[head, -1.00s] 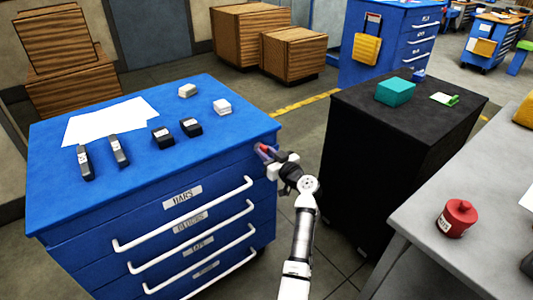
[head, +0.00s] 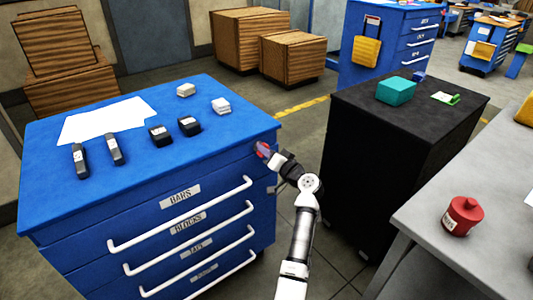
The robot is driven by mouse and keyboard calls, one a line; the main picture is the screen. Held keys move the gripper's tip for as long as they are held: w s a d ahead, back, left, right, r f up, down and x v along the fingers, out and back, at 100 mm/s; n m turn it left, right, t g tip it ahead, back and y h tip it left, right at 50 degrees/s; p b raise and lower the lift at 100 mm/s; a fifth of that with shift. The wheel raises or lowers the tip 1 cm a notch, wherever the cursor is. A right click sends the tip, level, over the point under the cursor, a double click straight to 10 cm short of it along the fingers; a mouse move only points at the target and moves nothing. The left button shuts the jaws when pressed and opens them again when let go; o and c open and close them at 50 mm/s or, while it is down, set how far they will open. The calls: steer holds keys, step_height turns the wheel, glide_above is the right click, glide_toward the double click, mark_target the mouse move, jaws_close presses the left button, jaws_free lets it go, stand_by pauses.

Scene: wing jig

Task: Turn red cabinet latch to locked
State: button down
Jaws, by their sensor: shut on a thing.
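The blue cabinet (head: 85,225) stands at the left, with several labelled drawers and long white handles. The small red latch (head: 263,149) is at the upper right of its front, just under the top's corner. My gripper (head: 267,152) is at that latch and shut on it. The gripper and its wrist hide part of the latch, so its exact angle is hard to tell.
Bars, blocks and white sheets (head: 105,122) lie on the cabinet top. A black cabinet (head: 345,165) with a teal box (head: 396,90) stands to the right. A grey table (head: 430,215) with a red container (head: 462,216) is at the lower right. A floor gap lies between the cabinets.

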steer(key=shift+d+f+m+p, duration=0.15)
steer(key=shift+m+p, duration=0.6)
steer(key=shift+m, duration=1.65)
steer(key=shift+a+f+m+p, duration=0.15)
steer(key=shift+m+p, duration=0.55)
steer(key=shift+m, duration=1.7)
steer(key=shift+d, duration=0.1)
steer(key=c, duration=1.4)
jaws_free()
steer(key=b+v, duration=0.2)
steer(key=v, duration=1.2)
steer(key=shift+r, duration=0.1)
